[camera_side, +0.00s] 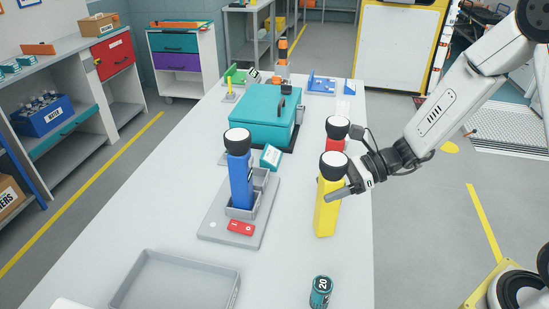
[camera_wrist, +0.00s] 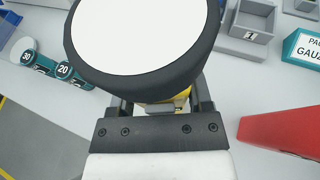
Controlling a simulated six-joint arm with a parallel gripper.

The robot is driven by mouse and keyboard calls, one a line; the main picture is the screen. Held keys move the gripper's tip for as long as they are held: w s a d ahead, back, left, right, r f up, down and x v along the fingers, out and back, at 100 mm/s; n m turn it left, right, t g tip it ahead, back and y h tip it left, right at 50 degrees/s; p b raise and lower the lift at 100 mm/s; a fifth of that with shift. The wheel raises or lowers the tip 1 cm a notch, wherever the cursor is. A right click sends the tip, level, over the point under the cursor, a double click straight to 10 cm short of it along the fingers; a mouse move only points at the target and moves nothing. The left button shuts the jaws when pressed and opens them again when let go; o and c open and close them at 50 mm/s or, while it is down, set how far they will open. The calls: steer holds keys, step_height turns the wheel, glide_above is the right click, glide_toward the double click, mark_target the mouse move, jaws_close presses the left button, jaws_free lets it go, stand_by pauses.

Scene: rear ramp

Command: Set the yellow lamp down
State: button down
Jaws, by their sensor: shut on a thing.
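The yellow lamp (camera_side: 327,208) stands upright over the table's right side in the side view, with a black-rimmed white head. I cannot tell whether its base touches the table. My gripper (camera_side: 341,193) is shut on its body from the right, below the head. In the wrist view the lamp's white head (camera_wrist: 142,38) fills the upper middle and hides most of the body. A bit of yellow shows between the fingers of my gripper (camera_wrist: 162,105).
A red lamp (camera_side: 335,145) stands just behind; its red body (camera_wrist: 285,130) is at right in the wrist view. A blue lamp (camera_side: 239,180) stands in a grey holder (camera_side: 215,222). A teal battery (camera_side: 320,292) and a grey tray (camera_side: 150,290) are nearer. Table between them is clear.

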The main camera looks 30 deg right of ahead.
steer(key=shift+f, duration=0.1)
jaws_free()
steer(key=v, duration=1.2)
stand_by(0.3)
steer(key=shift+s, duration=0.1)
stand_by(0.5)
